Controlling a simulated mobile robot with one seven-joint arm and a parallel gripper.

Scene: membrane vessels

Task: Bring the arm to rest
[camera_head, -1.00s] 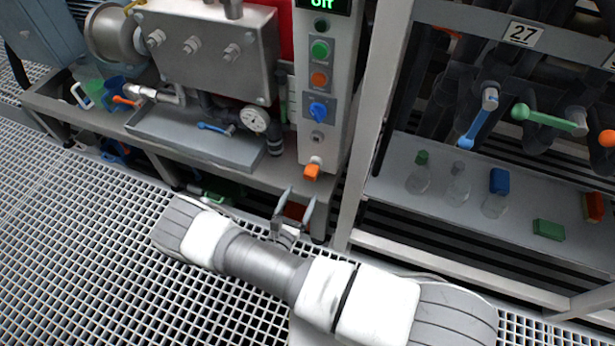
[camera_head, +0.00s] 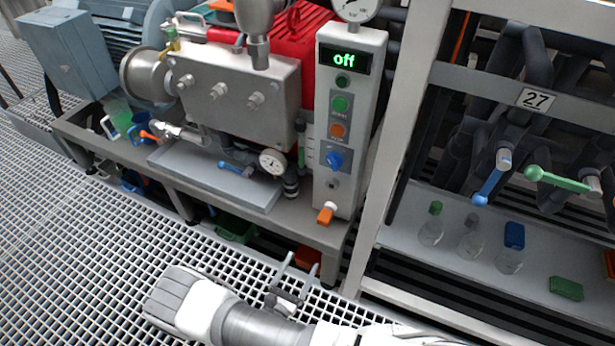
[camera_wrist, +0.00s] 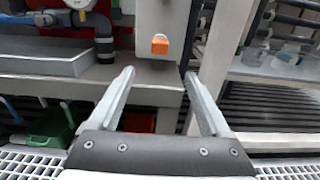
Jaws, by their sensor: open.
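My gripper (camera_head: 291,276) is at the end of my arm, low over the grating and in front of the pump bench. In the wrist view my gripper (camera_wrist: 162,100) has its two fingers spread wide with nothing between them. Beyond the fingers are the bench edge and the control post (camera_wrist: 160,20) with its orange-handled tap (camera_wrist: 160,44). The fingers appear apart from the bench, though the exact gap cannot be told.
The control post (camera_head: 348,120) reads "off" and stands on the bench (camera_head: 300,228). A rack post (camera_head: 385,150) rises right of it; its shelf (camera_head: 400,228) holds small bottles. A green crate (camera_head: 236,229) is under the bench. Open grating (camera_head: 70,250) lies left.

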